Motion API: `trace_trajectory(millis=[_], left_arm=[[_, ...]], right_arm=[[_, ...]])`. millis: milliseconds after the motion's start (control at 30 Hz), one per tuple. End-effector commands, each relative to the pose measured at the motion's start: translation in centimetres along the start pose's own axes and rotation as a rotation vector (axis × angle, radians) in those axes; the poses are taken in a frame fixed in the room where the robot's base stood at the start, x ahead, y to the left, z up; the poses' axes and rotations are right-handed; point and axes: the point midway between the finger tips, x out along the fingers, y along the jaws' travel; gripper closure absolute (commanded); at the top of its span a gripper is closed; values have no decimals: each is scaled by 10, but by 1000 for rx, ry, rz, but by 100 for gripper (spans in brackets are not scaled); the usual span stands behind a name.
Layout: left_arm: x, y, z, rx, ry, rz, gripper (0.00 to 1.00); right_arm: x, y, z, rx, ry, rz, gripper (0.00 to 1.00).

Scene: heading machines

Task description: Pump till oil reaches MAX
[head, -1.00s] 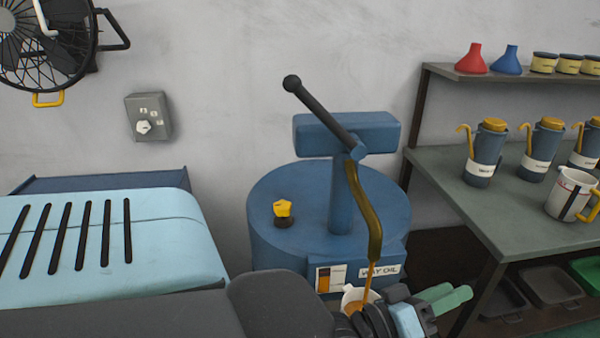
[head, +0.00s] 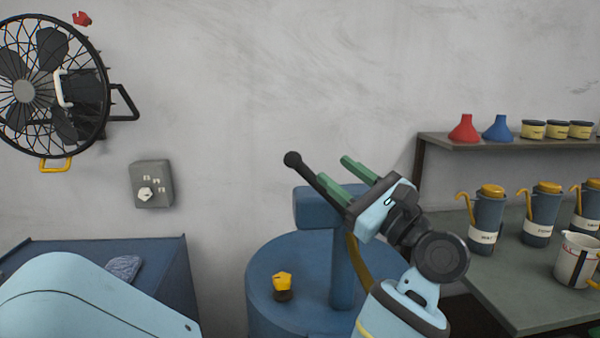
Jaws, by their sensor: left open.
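The blue oil drum (head: 310,270) stands against the wall, with a pump block (head: 310,208) on its post. The black pump handle (head: 305,172) slants up to the left and ends in a round knob. My left gripper (head: 333,170) is open beside the handle, its green fingers pointing up-left. The lower finger overlaps the handle in the picture; I cannot tell if they touch. The olive hose (head: 358,258) is partly hidden behind my wrist. The drum's front and any jug below the spout are out of view, so the oil level does not show. My right gripper is not in view.
A bench (head: 505,285) at right holds several blue oil cans and a white jug (head: 577,260) with a dark stripe. A shelf (head: 500,140) above holds funnels and tins. A fan (head: 50,90) and switch box (head: 152,185) are on the wall. A yellow-topped cap (head: 282,285) sits on the drum.

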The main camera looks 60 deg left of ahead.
Motion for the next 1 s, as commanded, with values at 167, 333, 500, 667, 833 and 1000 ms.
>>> trace_trajectory(millis=[167,333,500,667,833,1000], left_arm=[[10,5,-8,-132,202,160,59],[10,8,-14,-190,302,241,59],[10,8,-15,-199,319,254,59],[17,10,-17,-198,315,254,59],[39,15,-24,-198,312,255,59],[62,20,-32,-198,312,253,59]], right_arm=[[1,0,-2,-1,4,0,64],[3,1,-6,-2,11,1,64],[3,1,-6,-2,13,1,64],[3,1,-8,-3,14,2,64],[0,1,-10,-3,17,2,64],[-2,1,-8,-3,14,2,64]])
